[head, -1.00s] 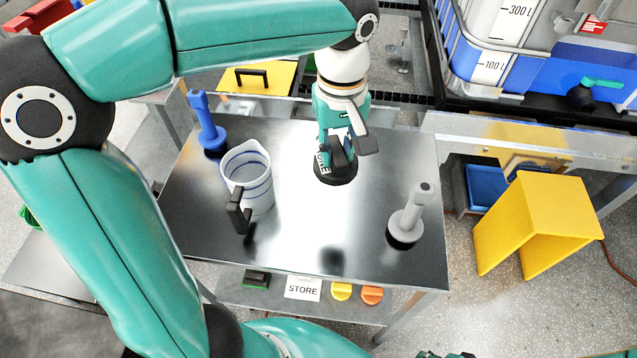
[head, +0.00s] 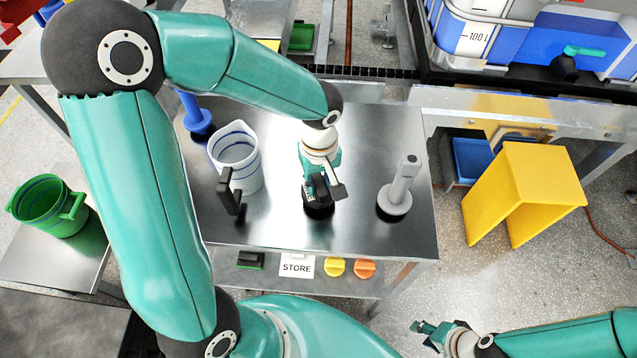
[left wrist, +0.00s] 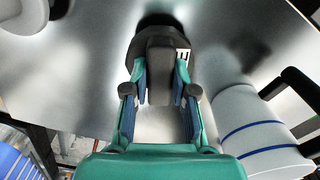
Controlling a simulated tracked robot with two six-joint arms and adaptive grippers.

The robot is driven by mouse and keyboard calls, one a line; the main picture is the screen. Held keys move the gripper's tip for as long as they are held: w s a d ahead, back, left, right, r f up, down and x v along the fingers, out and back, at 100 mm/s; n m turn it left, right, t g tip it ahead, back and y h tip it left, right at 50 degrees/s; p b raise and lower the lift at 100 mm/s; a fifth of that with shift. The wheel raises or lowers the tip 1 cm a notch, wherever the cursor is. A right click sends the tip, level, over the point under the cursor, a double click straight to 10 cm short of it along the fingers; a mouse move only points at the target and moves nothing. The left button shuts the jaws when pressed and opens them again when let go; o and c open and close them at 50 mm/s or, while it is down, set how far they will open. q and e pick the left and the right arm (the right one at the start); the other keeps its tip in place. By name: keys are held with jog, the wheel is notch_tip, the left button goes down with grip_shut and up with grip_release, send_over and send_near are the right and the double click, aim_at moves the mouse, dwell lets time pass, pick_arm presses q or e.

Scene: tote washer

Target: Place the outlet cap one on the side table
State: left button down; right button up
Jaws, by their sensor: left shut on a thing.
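The outlet cap, a black round cap with a raised grip and white lettering, is in my left gripper (head: 320,190). In the left wrist view the cap (left wrist: 158,55) sits between the two blue-padded fingers (left wrist: 160,95), which are shut on its grip. The cap is low over the steel side table (head: 290,236), right of the white jug. I cannot tell whether it touches the top. Its underside is hidden. My right gripper (head: 432,334) is at the bottom right, away from the table, and too small to judge its opening.
On the table stand a white jug (head: 236,160) with blue bands, a grey handled tool (head: 400,190) and a blue one (head: 197,118). The lower shelf holds a STORE sign (head: 297,267) and yellow and orange caps. A yellow stand (head: 535,185) is at right, a green jug (head: 50,207) at left.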

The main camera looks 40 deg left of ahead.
aim_at(319, 183)
pick_arm(q)
jog(key=shift+f, duration=0.85)
jog(key=c, duration=0.9)
grip_release()
jog(key=shift+c, duration=0.2)
notch_tip(319, 183, up, 12)
